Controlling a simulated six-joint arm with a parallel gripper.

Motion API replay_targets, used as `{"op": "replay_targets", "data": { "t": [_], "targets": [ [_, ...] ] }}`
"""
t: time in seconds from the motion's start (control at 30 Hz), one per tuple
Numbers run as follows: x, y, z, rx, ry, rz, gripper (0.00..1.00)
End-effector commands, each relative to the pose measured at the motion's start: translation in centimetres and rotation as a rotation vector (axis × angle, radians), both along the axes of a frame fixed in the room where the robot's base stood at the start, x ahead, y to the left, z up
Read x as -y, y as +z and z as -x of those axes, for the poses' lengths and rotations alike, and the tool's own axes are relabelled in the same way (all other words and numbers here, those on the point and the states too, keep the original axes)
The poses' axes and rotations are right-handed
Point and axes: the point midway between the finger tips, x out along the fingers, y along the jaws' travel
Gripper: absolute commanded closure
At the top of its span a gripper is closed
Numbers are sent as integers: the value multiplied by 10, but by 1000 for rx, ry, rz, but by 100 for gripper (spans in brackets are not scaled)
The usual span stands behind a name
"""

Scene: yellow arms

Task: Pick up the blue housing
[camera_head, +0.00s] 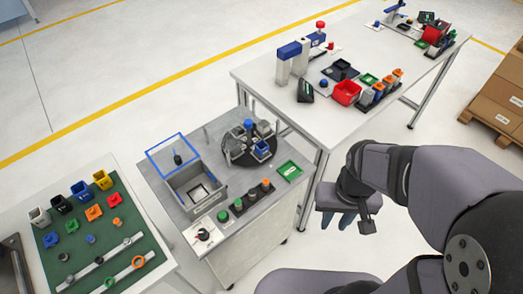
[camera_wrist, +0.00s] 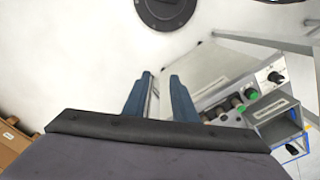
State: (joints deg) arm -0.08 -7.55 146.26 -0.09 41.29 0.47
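A blue housing (camera_head: 81,190), an open-topped box, stands in the row of housings on the green mat (camera_head: 135,222) at the far left. Another blue box-shaped part (camera_head: 262,148) sits on the dark round plate on the middle bench. My gripper (camera_head: 347,222) hangs over the floor to the right of the middle bench, far from both. In the wrist view its two blue fingers (camera_wrist: 161,77) stand apart with nothing between them, so it is open and empty. The blue housing on the mat does not show in the wrist view.
Grey, black and yellow housings (camera_head: 103,180) flank the blue one, with smaller parts in front. The middle bench holds a blue-framed box (camera_head: 190,190), a dark round plate (camera_head: 238,155) and buttons. A white table (camera_head: 290,85) stands behind. Cartons (camera_head: 500,95) are at right.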

Motion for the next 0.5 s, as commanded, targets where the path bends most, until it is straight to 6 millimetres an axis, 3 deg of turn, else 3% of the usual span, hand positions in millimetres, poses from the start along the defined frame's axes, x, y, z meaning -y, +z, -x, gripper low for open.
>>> {"op": "replay_targets", "data": {
  "t": [0.13,0.23,0.5],
  "targets": [
    [-4,2,-17,-1,-27,0,75],
    [-10,6,-42,0,-71,0,75],
    [-46,10,-138,-3,-262,1,75]
  ]
}}
